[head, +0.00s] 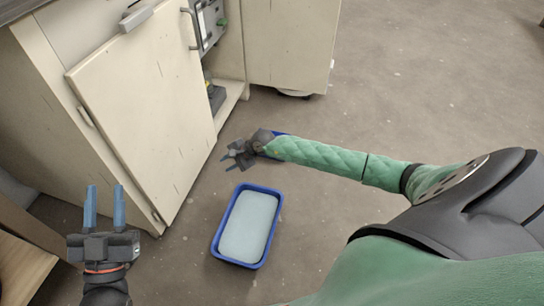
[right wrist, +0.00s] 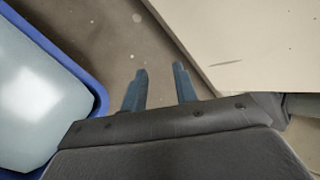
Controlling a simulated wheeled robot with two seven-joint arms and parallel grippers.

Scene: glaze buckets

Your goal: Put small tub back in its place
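A blue tub (head: 216,243) with pale blue-white contents sits on the floor, right of the cabinet door. It also shows at the left of the right wrist view (right wrist: 78,62). Another blue object (head: 279,133) shows behind my right forearm, mostly hidden; I cannot tell which is the small tub. My right gripper (head: 224,162) is open and empty, above and behind the front tub and apart from it; in the right wrist view its fingers (right wrist: 160,70) stand apart with bare floor between them. My left gripper (head: 105,188) is open and empty, left of the front tub.
A cream cabinet door (head: 150,95) stands open at left, close to both grippers. Behind it, the cabinet's interior shelf (head: 230,100) holds dark items. A second cream panel (head: 290,45) stands at the back. Bare floor (head: 430,90) lies to the right.

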